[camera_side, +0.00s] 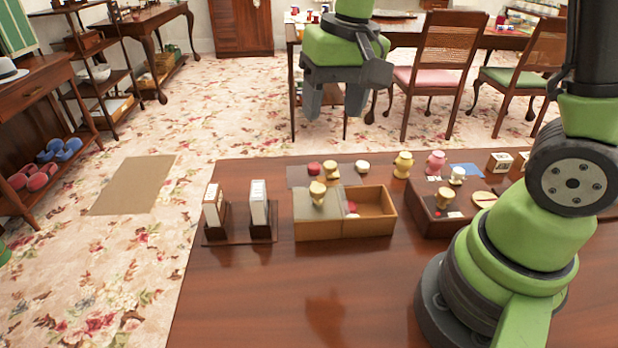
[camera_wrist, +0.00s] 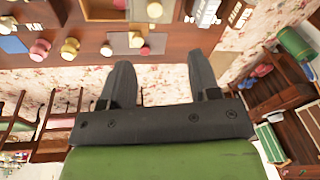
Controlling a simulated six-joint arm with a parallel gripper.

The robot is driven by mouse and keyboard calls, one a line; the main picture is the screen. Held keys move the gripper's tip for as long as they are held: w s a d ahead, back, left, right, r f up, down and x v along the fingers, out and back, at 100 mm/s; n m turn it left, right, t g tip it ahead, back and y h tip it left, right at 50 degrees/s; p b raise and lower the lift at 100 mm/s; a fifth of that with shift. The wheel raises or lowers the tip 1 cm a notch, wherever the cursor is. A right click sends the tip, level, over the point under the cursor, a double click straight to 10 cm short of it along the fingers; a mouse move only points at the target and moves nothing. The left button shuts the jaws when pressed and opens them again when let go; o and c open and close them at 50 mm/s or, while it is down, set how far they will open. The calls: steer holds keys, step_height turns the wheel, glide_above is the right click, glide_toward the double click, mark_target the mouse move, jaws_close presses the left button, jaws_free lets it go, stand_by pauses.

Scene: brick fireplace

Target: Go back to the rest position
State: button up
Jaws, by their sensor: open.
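My gripper (camera_side: 326,100) is raised well above the far edge of the wooden table (camera_side: 300,315) in the side view. Its two grey fingers point down, apart, with nothing between them. In the wrist view my gripper (camera_wrist: 165,85) also shows open and empty, with the fingers spread. My green and black arm stands at the right of the side view.
Below my gripper is a wooden box (camera_side: 345,228) with a yellow knob-shaped piece (camera_side: 317,192) on its grey part. Two upright white-faced holders (camera_side: 258,204) stand left. A brown tray (camera_side: 430,222) with small pieces lies right. The table's front is clear. Chairs (camera_side: 440,60) stand behind.

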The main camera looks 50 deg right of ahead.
steer(key=s+a+r+n+t+y, duration=0.1)
steer(key=s+r+t, duration=0.4)
steer(key=s, duration=0.8)
step_height(320, 180, up, 3)
steer(key=shift+a+f+n+y, duration=0.1)
steer(key=shift+a+n+y, duration=0.2)
steer(key=shift+a, duration=0.1)
